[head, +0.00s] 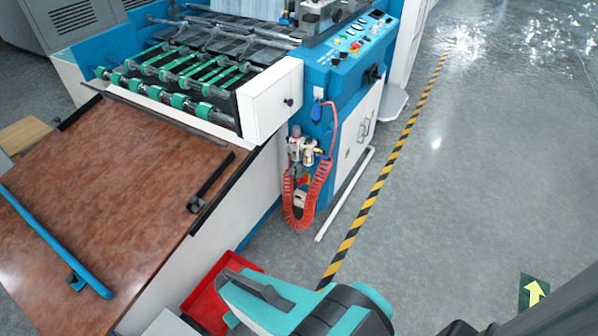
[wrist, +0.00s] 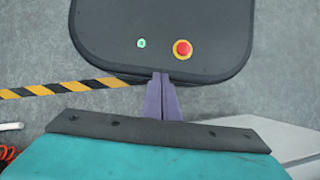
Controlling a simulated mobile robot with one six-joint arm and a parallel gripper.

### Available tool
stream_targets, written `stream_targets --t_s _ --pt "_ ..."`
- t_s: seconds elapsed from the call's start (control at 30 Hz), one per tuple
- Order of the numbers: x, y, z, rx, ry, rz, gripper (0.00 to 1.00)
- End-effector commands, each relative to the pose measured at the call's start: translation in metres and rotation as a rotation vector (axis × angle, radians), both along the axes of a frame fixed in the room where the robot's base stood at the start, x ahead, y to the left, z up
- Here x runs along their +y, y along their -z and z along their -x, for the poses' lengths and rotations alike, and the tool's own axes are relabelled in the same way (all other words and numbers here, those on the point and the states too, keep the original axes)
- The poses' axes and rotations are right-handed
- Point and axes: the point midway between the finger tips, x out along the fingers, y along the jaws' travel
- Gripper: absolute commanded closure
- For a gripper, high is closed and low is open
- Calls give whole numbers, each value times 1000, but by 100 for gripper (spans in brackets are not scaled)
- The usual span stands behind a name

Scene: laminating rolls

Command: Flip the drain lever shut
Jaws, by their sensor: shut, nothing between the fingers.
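The drain lever cannot be made out for certain. An air-supply unit (head: 300,150) with small valves and gauges is mounted on the side of the blue and white machine in the head view. A small red part (head: 303,181) sits just below it, partly behind a coiled red hose; I cannot tell whether it is the lever. My gripper (wrist: 161,76) shows its two purple-grey fingers shut and empty in the wrist view. In the head view my teal arm is low in the picture, below and apart from the air unit. The wrist view does not show the unit.
The coiled red hose (head: 291,210) hangs in a loop below the unit. A red tray (head: 207,301) is on the floor beside the brown sloping board (head: 130,170). A yellow-black floor stripe (head: 375,200) runs past the machine.

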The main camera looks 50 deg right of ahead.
Motion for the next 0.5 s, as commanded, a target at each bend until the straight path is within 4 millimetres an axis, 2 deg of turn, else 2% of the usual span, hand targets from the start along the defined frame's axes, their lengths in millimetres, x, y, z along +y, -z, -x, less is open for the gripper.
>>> stream_targets --t_s 0.13,0.27,0.37,0.5 --pt "-1 1 -4 -8 15 -3 100" --pt "-3 5 -17 -34 64 -12 100" --pt "-7 9 -35 -69 134 -25 100" --pt "-19 12 -69 -139 266 -46 100"
